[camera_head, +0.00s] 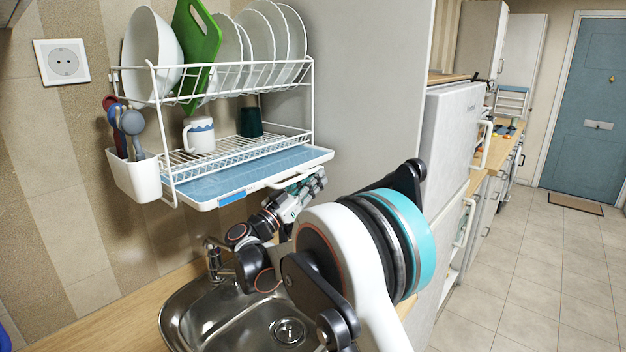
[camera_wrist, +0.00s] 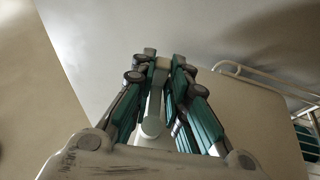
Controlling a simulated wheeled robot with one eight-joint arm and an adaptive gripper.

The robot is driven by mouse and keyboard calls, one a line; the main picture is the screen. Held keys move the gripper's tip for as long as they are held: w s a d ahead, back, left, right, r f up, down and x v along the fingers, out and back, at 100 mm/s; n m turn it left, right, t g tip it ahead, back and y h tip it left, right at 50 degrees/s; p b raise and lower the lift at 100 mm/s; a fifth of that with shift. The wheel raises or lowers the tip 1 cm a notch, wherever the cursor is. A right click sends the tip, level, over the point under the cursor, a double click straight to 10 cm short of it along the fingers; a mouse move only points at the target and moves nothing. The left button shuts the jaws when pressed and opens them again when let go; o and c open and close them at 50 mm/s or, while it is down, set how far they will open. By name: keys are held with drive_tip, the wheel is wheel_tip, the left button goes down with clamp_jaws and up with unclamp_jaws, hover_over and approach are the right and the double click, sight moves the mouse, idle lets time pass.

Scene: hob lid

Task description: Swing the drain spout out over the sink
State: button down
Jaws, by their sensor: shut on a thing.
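The drip tray (camera_head: 250,178) is blue inside with a white rim and sits under the lower rack shelf. A pale spout (camera_head: 289,181) shows at its front edge, close to my fingers. My gripper (camera_head: 314,180) is at the tray's front right corner, beneath the rim.
The white dish rack (camera_head: 312,92) holds plates, a bowl, a green board (camera_head: 195,45), a mug (camera_head: 199,135) and a dark green cup (camera_head: 250,122). A cutlery holder (camera_head: 135,178) hangs at left. A tap (camera_head: 212,257) rises behind the sink. A grey panel (camera_head: 375,90) stands close at right.

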drive_tip(key=shift+s+d+m+g+h+p, duration=0.15)
drive_tip(key=shift+s+m+g+h+p, duration=0.2)
drive_tip(key=shift+m+g+h, duration=1.35)
drive_tip(key=shift+s+d+m+g+h+p, duration=0.15)
drive_tip(key=shift+s+m+g+h+p, duration=0.5)
drive_tip(key=shift+g, duration=2)
drive_tip(key=shift+w+d+m+g+h+p, duration=0.15)
drive_tip(key=shift+m+g+h, duration=0.8)
drive_tip(key=shift+m+g, duration=0.85)
drive_tip(key=shift+s+n+g, duration=0.15)
drive_tip(key=shift+n+g, duration=0.1)
drive_tip(key=shift+g, duration=0.3)
drive_tip(key=c, duration=1.6)
unclamp_jaws()
drive_tip(key=shift+o, duration=0.2)
drive_tip(key=shift+t, duration=0.4)
